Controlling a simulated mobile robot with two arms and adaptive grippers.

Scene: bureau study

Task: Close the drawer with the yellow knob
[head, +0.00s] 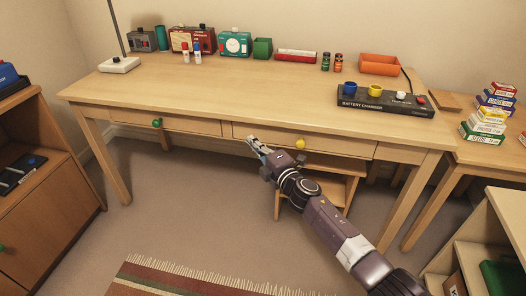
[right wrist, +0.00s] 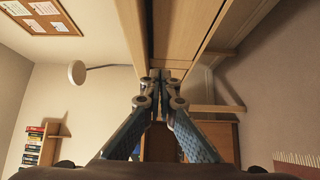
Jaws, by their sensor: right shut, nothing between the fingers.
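The drawer with the yellow knob (head: 300,143) is the right one of two under the wooden desk's top. Its front (head: 345,149) looks nearly flush with the desk frame; I cannot tell whether a small gap is left. My right gripper (head: 251,139) is shut and empty, at the left part of this drawer front, left of the knob. I cannot tell whether it touches the front. In the right wrist view the closed fingertips (right wrist: 161,75) are close to the wooden desk parts, and the knob does not show. My left gripper is not in view.
The left drawer has a green knob (head: 157,123). A black battery charger (head: 385,100) stands on the desk (head: 220,85), with boxes and tins along the back. A wooden cabinet (head: 45,165) is at left. A striped rug (head: 190,280) lies on the open floor in front.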

